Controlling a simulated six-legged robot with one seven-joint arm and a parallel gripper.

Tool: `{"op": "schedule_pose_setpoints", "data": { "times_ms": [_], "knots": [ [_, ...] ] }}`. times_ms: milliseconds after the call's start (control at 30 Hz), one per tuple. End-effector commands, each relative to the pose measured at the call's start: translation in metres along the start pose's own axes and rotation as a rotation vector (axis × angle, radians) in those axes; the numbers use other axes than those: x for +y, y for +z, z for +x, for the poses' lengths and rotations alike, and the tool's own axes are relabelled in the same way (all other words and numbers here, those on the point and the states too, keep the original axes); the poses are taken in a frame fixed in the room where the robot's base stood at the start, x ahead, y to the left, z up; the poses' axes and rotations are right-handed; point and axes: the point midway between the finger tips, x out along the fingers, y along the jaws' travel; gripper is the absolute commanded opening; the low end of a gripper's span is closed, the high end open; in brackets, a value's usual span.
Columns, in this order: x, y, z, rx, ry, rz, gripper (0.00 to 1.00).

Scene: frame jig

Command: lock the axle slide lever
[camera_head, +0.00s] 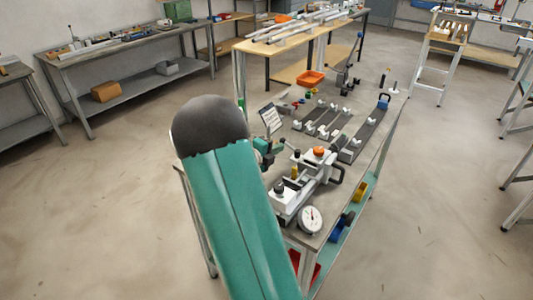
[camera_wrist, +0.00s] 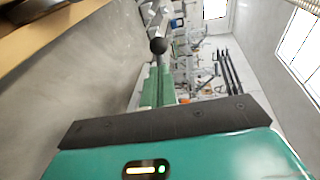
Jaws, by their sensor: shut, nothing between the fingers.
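The frame jig (camera_head: 305,183) stands on the near part of the bench, a pale block fixture with an orange knob (camera_head: 318,151) on top. A dark ball-ended lever (camera_wrist: 158,46) shows in the wrist view, in line with my gripper (camera_wrist: 159,82). I take it for the axle slide lever, but its locked or unlocked position cannot be told. My gripper is shut and empty, with the ball seen just past its green fingers; contact is unclear. In the head view my green arm covers the area left of the jig, and the gripper mostly hides behind it.
A round dial gauge (camera_head: 311,219) stands at the jig's near end. Dark rails (camera_head: 364,133) and small parts lie farther along the bench, with an orange tray (camera_head: 311,78) beyond. Coloured bins sit on the shelf below. The floor right of the bench is clear.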

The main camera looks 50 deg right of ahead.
Motion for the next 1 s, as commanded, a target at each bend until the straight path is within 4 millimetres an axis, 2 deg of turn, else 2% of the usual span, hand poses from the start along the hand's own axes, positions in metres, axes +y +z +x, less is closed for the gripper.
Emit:
{"op": "schedule_pose_setpoints", "data": {
  "times_ms": [100, 200, 1000],
  "knots": [
    [0.000, 0.000, 0.012, 0.000, 0.001, 0.000, 0.00],
    [0.000, 0.000, 0.016, -0.001, 0.001, 0.000, 0.00],
    [0.000, 0.003, 0.020, -0.001, 0.001, 0.001, 0.00]
  ]
}}
